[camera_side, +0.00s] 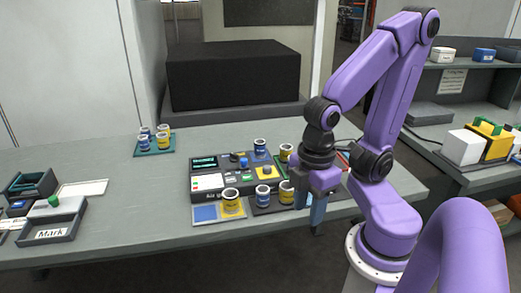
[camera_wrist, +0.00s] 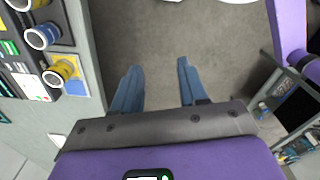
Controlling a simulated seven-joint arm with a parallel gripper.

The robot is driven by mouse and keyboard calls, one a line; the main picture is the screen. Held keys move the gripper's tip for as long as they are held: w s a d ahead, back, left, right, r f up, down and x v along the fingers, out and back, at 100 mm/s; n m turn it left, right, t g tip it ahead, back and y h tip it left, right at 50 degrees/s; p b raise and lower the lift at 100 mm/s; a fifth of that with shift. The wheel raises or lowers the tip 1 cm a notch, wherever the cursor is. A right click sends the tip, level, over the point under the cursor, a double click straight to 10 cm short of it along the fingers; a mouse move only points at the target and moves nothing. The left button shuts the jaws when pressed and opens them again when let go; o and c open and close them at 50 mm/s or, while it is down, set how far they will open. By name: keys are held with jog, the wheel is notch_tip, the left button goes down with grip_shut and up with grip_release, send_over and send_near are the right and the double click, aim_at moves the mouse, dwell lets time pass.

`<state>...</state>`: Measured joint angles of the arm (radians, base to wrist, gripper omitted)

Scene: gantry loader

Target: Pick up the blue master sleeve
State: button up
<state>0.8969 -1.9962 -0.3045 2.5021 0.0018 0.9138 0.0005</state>
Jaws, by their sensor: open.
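Several sleeves in blue and yellow with white rims stand on the table; which blue one is the master I cannot tell. One blue sleeve (camera_side: 263,196) stands in the front row between yellow sleeves (camera_side: 231,203). A blue sleeve (camera_side: 259,147) stands at the back of the grey device. Another blue sleeve (camera_side: 144,144) is in the green tray (camera_side: 153,152) at the back left. The wrist view shows a blue sleeve (camera_wrist: 43,36) and a yellow sleeve (camera_wrist: 60,72) at left. My gripper (camera_side: 317,214) is open and empty, right of the front row; its fingers (camera_wrist: 156,75) point over bare floor.
The grey device (camera_side: 208,195) with buttons and a screen fills the table's middle. A dark bin marked "Mark" (camera_side: 48,232) sits at the left. A black box (camera_side: 235,75) stands behind. The table between the bin and device is clear.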

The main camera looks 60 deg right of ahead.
jog(key=o, duration=0.6)
jog(key=w+d+r+m, duration=0.25)
jog(key=w+m, duration=0.55)
jog(key=w, duration=0.4)
jog(key=w+d+r+m, duration=0.25)
jog(key=w+m, duration=0.45)
jog(key=w, duration=0.5)
jog(key=m, duration=1.5)
send_over(260, 145)
jog(key=w+d, duration=0.1)
jog(key=d, duration=0.1)
notch_tip(260, 145, down, 17)
jog(key=shift+w+a+r, duration=0.1)
jog(key=shift+r, duration=0.05)
